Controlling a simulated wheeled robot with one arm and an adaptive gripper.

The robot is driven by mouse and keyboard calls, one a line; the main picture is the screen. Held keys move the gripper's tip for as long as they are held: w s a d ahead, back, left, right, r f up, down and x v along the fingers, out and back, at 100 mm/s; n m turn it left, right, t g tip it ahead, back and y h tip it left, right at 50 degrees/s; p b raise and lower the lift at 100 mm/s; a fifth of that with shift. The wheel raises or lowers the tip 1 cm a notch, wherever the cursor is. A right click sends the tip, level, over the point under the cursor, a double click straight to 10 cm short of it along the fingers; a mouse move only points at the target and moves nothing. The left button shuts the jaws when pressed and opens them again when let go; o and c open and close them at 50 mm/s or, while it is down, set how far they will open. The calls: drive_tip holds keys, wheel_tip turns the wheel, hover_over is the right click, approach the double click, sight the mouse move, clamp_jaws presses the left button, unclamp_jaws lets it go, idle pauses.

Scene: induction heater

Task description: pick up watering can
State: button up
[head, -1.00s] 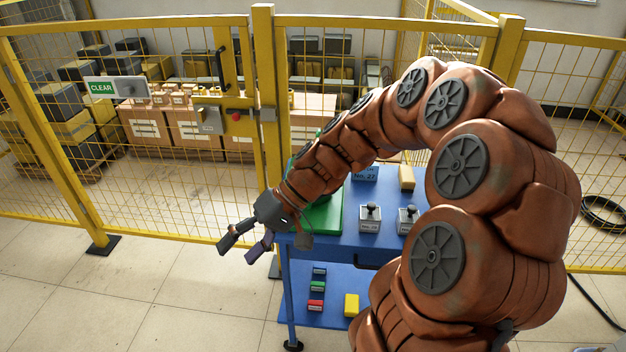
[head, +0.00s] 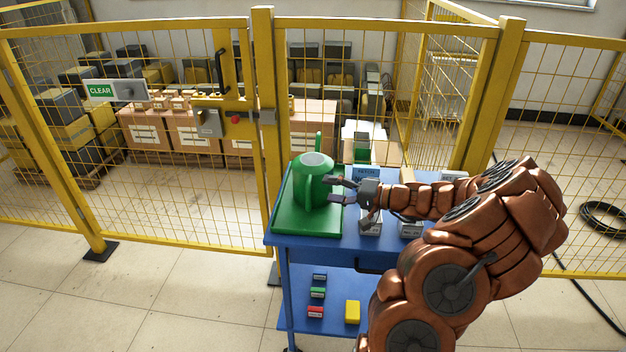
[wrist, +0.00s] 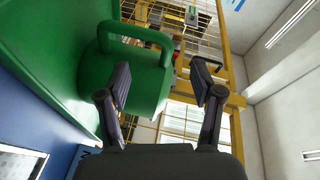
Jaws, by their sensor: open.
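The green watering can (head: 316,190) stands upright on a green tray (head: 293,222) at the left end of the blue cart top. My gripper (head: 339,190) is open just to the right of the can in the head view, its fingers pointing at the can's side. In the wrist view the can (wrist: 145,88) and its looped handle (wrist: 138,31) lie beyond my open fingers (wrist: 160,82), mostly behind the left finger and the gap. Nothing is held. I cannot tell whether a fingertip touches the can.
The blue cart (head: 345,253) has small metal blocks on top beneath my arm. Its lower shelf holds small coloured blocks and a yellow block (head: 352,312). A yellow mesh fence (head: 180,130) stands close behind the cart. The floor at left is clear.

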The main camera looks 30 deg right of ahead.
sight(309, 186)
drive_tip(key=shift+p+x, duration=0.9)
drive_tip(key=shift+x, duration=2.55)
drive_tip(key=shift+c, duration=0.3)
drive_tip(key=shift+a, duration=0.1)
clamp_jaws()
